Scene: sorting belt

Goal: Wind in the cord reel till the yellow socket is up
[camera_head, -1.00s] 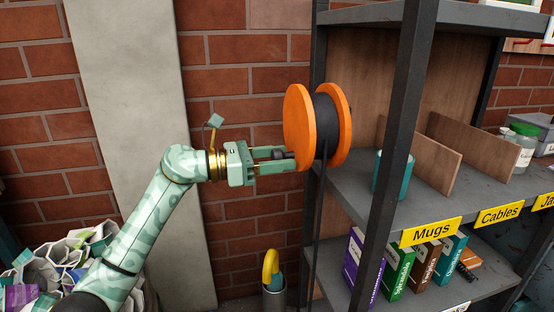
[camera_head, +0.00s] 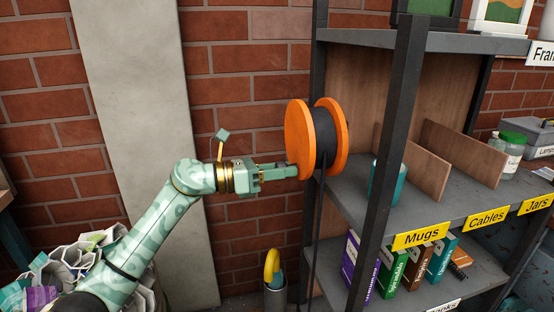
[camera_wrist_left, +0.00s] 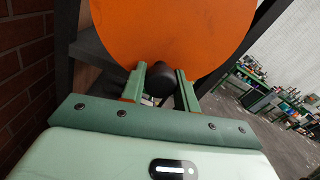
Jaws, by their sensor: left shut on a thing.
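An orange cord reel (camera_head: 302,138) with black cord (camera_head: 325,137) wound between its flanges is mounted at the left side of the shelf. The cord hangs straight down (camera_head: 319,225) past the shelf. My left gripper (camera_head: 290,171) is at the near face of the reel, low on its rim. In the left wrist view its two green fingers (camera_wrist_left: 161,82) are shut on a dark round knob (camera_wrist_left: 160,78), the reel's handle, in front of the orange flange (camera_wrist_left: 170,30). I see no yellow socket on the cord. My right gripper is not in view.
A grey shelf unit stands to the right, its dark post (camera_head: 388,160) in front. A teal mug (camera_head: 386,184) and wooden dividers (camera_head: 420,170) are on its middle board, books (camera_head: 390,270) below. A bin with a yellow-handled umbrella (camera_head: 271,265) stands underneath. Brick wall lies behind.

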